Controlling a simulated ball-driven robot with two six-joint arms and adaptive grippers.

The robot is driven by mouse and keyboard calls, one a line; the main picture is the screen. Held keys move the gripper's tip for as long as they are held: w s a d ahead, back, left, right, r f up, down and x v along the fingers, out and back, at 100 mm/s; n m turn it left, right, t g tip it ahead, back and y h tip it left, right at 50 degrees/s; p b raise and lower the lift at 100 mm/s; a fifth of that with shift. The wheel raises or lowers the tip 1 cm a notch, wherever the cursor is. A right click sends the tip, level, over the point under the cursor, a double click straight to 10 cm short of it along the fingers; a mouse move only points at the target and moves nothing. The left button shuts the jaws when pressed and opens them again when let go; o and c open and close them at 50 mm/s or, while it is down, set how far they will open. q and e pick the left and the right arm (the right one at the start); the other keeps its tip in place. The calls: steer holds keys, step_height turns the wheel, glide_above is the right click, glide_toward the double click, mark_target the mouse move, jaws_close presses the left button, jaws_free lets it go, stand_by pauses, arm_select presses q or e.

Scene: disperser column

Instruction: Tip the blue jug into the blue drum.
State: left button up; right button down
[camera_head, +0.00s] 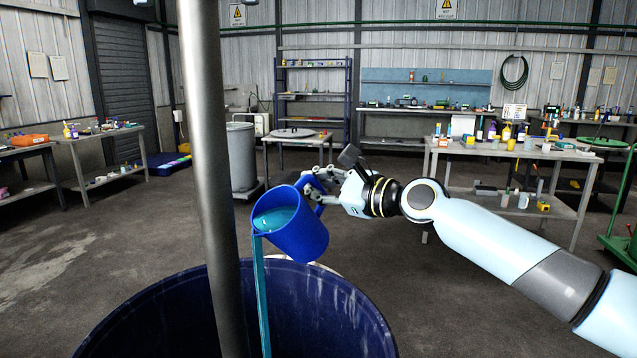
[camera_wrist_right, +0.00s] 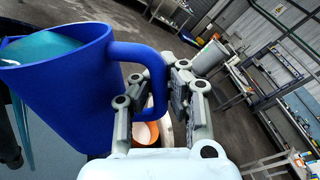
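The blue jug (camera_head: 303,240) is tilted to the left above the blue drum (camera_head: 335,300). Teal liquid shows inside the jug's mouth, and a teal stream (camera_head: 262,290) runs from its lip down into the drum. My right gripper (camera_head: 316,188) is shut on the jug's handle at the jug's right side. In the right wrist view, the jug (camera_wrist_right: 65,85) fills the left part, and its handle passes between the fingers of my right gripper (camera_wrist_right: 160,95). The drum's bottom and the liquid level in it are hidden. My left gripper is not in view.
A grey vertical shaft (camera_head: 208,150) comes down into the drum, just left of the stream. Behind stand a grey metal drum (camera_head: 242,158) and a cluttered table (camera_head: 520,152). Open floor lies to the left.

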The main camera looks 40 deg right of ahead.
mark_target(286, 188)
steer(key=shift+s+a+r+n+p, duration=0.1)
steer(key=shift+a+r+n+p, duration=0.4)
steer(key=shift+a+n, duration=0.3)
steer(key=shift+s+a+r+n+h, duration=0.2)
steer(key=shift+a+r+n+h, duration=0.15)
steer(key=shift+a+n, duration=0.55)
steer(key=shift+s+a+n, duration=0.1)
steer(key=shift+a+n, duration=0.15)
steer(key=shift+n, duration=0.55)
steer(key=shift+s+a+f+n+h+b, duration=0.15)
steer(key=shift+a+n+b, duration=0.3)
steer(key=shift+n+b, duration=0.25)
steer(key=shift+s+a+r+n+h+b, duration=0.1)
steer(key=shift+a+n+b, duration=0.35)
steer(key=shift+n+b, duration=0.2)
steer(key=shift+a+n+p, duration=0.2)
steer(key=shift+n+p, duration=0.1)
steer(key=shift+n, duration=0.05)
steer(key=shift+a+f+n, duration=0.25)
steer(key=shift+a+n, duration=0.15)
steer(key=shift+n, duration=0.3)
steer(key=shift+s+a+f+n+h, duration=0.1)
steer(key=shift+a+f+n+h, duration=0.2)
steer(key=shift+n, duration=0.5)
steer(key=shift+s+a+f+n+h, duration=0.1)
steer(key=shift+a+f+n, duration=0.15)
steer(key=shift+f+n, duration=0.4)
steer(key=shift+r, duration=0.2)
